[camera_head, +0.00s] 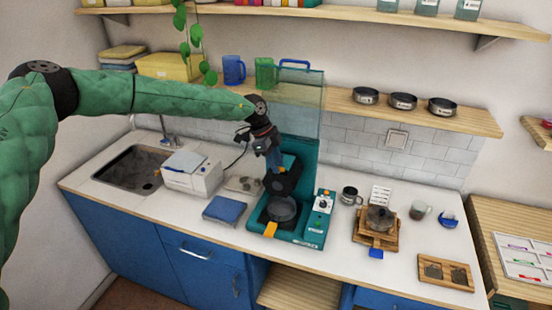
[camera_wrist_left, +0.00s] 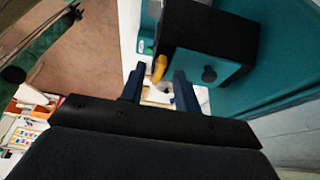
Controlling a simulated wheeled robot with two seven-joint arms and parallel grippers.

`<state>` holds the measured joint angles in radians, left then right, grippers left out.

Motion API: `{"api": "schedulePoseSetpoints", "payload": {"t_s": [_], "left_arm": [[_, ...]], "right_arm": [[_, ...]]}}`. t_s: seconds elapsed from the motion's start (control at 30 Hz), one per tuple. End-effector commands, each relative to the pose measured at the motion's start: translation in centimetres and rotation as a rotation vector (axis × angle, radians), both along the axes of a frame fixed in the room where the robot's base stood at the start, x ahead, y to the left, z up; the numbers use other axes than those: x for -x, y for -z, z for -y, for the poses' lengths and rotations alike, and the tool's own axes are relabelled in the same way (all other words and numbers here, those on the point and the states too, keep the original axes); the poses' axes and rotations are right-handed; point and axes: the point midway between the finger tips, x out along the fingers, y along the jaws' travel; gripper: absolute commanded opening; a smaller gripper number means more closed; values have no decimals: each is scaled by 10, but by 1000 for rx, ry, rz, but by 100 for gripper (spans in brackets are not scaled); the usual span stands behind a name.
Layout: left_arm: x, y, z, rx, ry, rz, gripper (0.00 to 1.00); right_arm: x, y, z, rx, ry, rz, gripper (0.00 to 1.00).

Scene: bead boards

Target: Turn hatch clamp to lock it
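A teal machine (camera_head: 303,170) stands on the counter with a clear teal hatch panel (camera_head: 305,105) standing upright at its top, a blue handle on its upper edge. An orange lever (camera_head: 270,229), possibly the clamp, is at the machine's front. My left gripper (camera_head: 275,166) points down beside the machine's black head, well above that lever. In the left wrist view its two blue fingers (camera_wrist_left: 158,92) are apart with nothing gripped. An orange piece (camera_wrist_left: 160,68) shows beyond the fingers, beside a black and teal block (camera_wrist_left: 205,70). Whether it is the same lever I cannot tell. My right gripper is out of view.
A shelf (camera_head: 340,98) with pans runs behind.

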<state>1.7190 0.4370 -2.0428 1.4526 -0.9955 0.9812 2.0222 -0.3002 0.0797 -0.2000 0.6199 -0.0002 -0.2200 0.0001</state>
Motion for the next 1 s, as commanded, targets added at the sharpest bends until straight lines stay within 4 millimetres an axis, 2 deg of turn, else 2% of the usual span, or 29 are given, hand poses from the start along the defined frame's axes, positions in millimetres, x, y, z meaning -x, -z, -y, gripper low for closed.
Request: {"api": "schedulePoseSetpoints", "payload": {"t_s": [0.33,0.5,0.77,1.0], "left_arm": [[0,3,1,0,1,1,30],[0,3,1,0,1,1,0],[0,4,1,0,9,1,0],[-1,6,2,2,76,2,0]], "right_arm": [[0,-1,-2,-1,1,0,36],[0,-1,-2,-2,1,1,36],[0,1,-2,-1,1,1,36],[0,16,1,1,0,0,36]]}}
